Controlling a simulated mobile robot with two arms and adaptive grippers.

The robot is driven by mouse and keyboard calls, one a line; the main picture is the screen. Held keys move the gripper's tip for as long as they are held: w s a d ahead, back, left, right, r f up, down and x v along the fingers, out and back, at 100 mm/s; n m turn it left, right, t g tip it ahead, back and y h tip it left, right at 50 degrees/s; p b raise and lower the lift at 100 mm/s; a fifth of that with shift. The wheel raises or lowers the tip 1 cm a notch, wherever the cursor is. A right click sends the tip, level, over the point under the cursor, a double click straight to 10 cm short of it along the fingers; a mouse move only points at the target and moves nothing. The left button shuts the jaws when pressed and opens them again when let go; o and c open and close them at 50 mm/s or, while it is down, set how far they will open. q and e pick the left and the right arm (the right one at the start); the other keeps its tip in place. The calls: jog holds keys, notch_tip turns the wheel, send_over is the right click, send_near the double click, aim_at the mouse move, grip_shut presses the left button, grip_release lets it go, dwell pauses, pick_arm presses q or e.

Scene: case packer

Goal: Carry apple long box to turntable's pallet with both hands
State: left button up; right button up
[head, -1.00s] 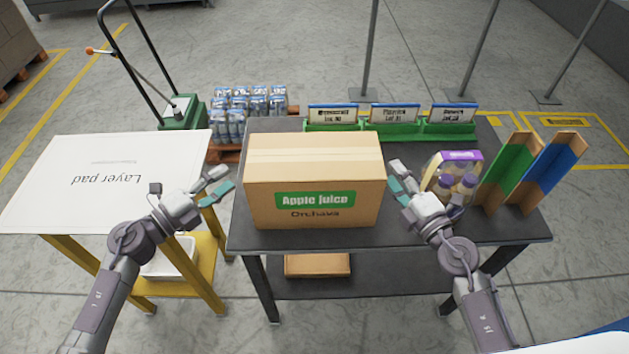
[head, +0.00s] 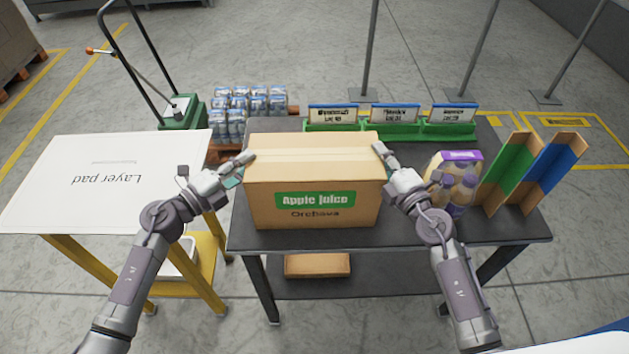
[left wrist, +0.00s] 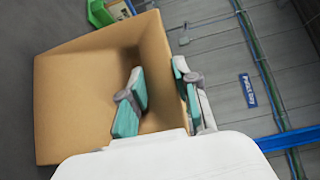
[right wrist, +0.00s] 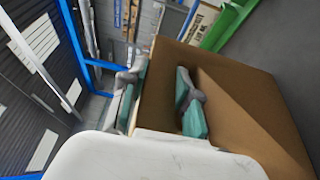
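The apple juice box (head: 315,190), a long closed brown carton with a green label, sits upright on the dark table (head: 290,240) in the head view. My left gripper (head: 240,167) is at its left side and my right gripper (head: 384,158) at its right side, both near the upper edges. In the left wrist view the box's side (left wrist: 85,100) lies behind one finger, with a gap between the fingers. The right wrist view shows the box's other side (right wrist: 245,105) and similarly parted fingers. Whether the fingers touch the carton is unclear. The turntable's pallet is not identifiable.
A green rack with signs (head: 390,128) is behind the box. A layer pad (head: 100,180) lies on the yellow stand at left.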

pick_arm(q)
grip_shut()
pick_arm(e)
grip_shut()
